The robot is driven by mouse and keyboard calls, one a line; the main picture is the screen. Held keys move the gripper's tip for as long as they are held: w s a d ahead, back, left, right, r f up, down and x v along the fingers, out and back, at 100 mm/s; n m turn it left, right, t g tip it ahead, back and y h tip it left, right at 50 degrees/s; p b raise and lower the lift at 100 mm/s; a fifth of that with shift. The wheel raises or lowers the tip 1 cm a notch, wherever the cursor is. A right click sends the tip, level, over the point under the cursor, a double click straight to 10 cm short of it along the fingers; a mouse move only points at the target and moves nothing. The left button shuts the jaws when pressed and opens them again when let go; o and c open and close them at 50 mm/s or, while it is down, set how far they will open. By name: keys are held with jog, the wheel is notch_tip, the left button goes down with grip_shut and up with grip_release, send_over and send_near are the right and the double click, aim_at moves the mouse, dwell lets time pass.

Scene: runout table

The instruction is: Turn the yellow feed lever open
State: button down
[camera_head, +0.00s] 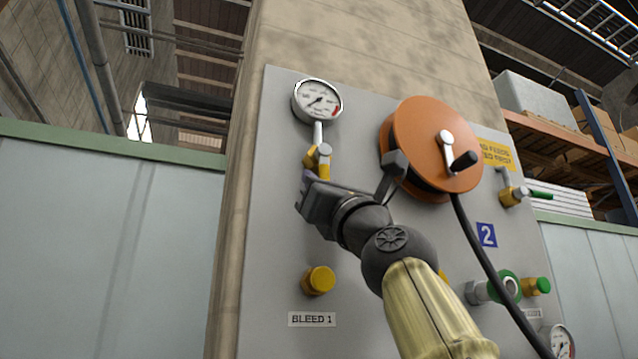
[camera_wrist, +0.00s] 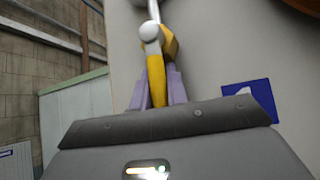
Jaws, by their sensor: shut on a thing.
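The yellow feed lever (camera_wrist: 156,82) hangs down from its valve below the gauge in the wrist view. Its upper part also shows in the head view (camera_head: 324,168), under the round gauge (camera_head: 318,101). My gripper (camera_wrist: 158,88) has its two purple-grey fingers on either side of the lever and is shut on it. In the head view my gripper (camera_head: 308,182) is up against the panel just below the valve. The lever's lower end is hidden by my gripper.
An orange hose reel (camera_head: 415,135) with a crank stands out from the grey panel (camera_head: 278,230) just right of my gripper. Its black hose (camera_head: 490,265) hangs to the lower right. A yellow knob (camera_head: 318,280) sits below, above the BLEED 1 label.

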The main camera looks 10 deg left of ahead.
jog(key=shift+w+a+f, duration=0.1)
jog(key=shift+w+f, duration=0.05)
jog(key=c, duration=1.7)
grip_release()
jog(key=b+v, duration=1.4)
jog(key=v, duration=0.3)
jog(key=shift+f+b, duration=0.15)
jog(key=shift+b, duration=0.2)
